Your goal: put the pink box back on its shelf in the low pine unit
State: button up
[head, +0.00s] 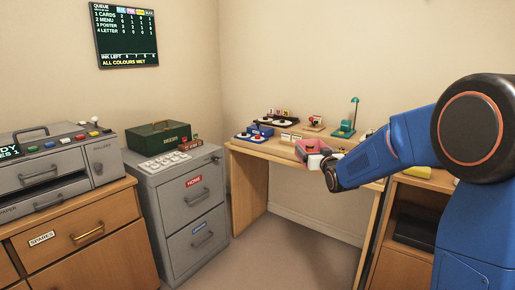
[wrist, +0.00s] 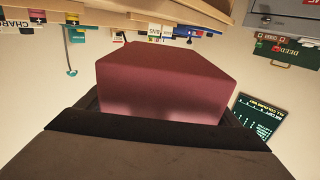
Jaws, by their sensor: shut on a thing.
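The pink box (head: 312,147) is held in my gripper (head: 318,158), in front of the desk in the head view. The pink box fills the middle of the wrist view (wrist: 165,80), between the dark fingers. My gripper is shut on it. A low pine-coloured unit (head: 392,265) with an open front stands at the right, partly hidden behind my arm. A dark flat thing (head: 414,230) lies inside it. The shelf places further right are hidden.
The wooden desk (head: 255,149) carries several small coloured items and a teal lamp (head: 347,122). A grey filing cabinet (head: 185,195) with a green box (head: 157,135) stands left of it. A yellow thing (head: 417,171) lies on the low unit. Open floor lies in front.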

jog(key=s+d+f+h, duration=0.1)
jog(key=s+d+f, duration=0.1)
jog(key=f, duration=1.4)
jog(key=s+d+f+m, duration=0.1)
jog(key=s+f, duration=0.3)
jog(key=f, duration=1.2)
jog(key=s+d+f+h, duration=0.1)
jog(key=s+d+f, duration=0.2)
jog(key=f, duration=1.3)
jog(key=shift+d+m+h, duration=0.25)
jog(key=shift+m+h, duration=0.05)
jog(key=shift+a+f, duration=0.1)
